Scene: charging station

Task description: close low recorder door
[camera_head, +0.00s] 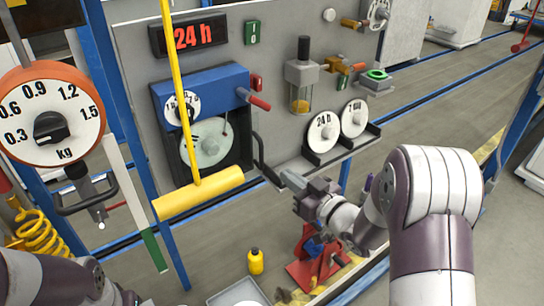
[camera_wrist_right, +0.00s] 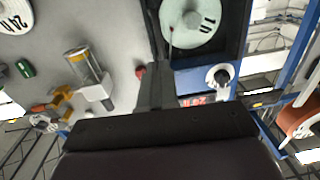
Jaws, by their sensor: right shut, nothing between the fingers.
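The recorder on the grey panel has a blue upper housing (camera_head: 220,80) with a small white dial. Below it is a black lower housing (camera_head: 240,150) with a pale green disc (camera_head: 205,140) showing inside. A thin black bar (camera_head: 262,155) stands out at its right side; I cannot tell whether it belongs to the low door. My right gripper (camera_head: 288,180) is shut and empty, right of and below the lower housing. In the right wrist view the disc (camera_wrist_right: 190,22) lies beyond the shut fingers (camera_wrist_right: 150,20). My left arm enters at lower left; its gripper is not visible.
A yellow T-shaped bar (camera_head: 198,193) hangs in front of the recorder's lower left. A black rack (camera_head: 345,145) with two white discs is at the right. A red stand (camera_head: 318,265) and yellow bottle (camera_head: 256,262) are below. A scale dial (camera_head: 50,105) is at left.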

